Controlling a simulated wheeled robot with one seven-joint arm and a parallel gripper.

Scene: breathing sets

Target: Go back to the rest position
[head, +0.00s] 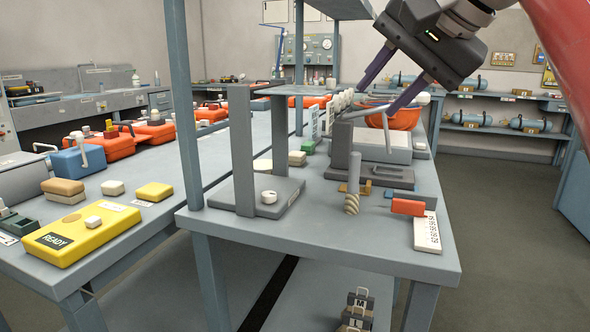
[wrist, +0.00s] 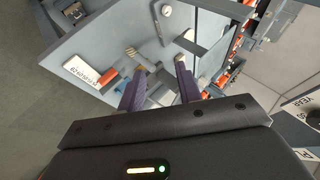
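My gripper (head: 382,88) is in the upper right of the head view, above the back part of the near grey table (head: 300,232). Its two purple fingers are spread well apart and nothing shows between them. In the wrist view my gripper (wrist: 160,78) points down toward the table, its fingers apart over the tabletop. The fingertips look close to the things on the table, but I cannot tell whether they touch anything.
A grey upright frame (head: 243,150) and a grey box-like device (head: 383,140) stand on the table. A red-handled tool (head: 408,207) and a white number plate (head: 427,234) lie at its right edge. A yellow READY box (head: 82,232) sits left. Floor at right is clear.

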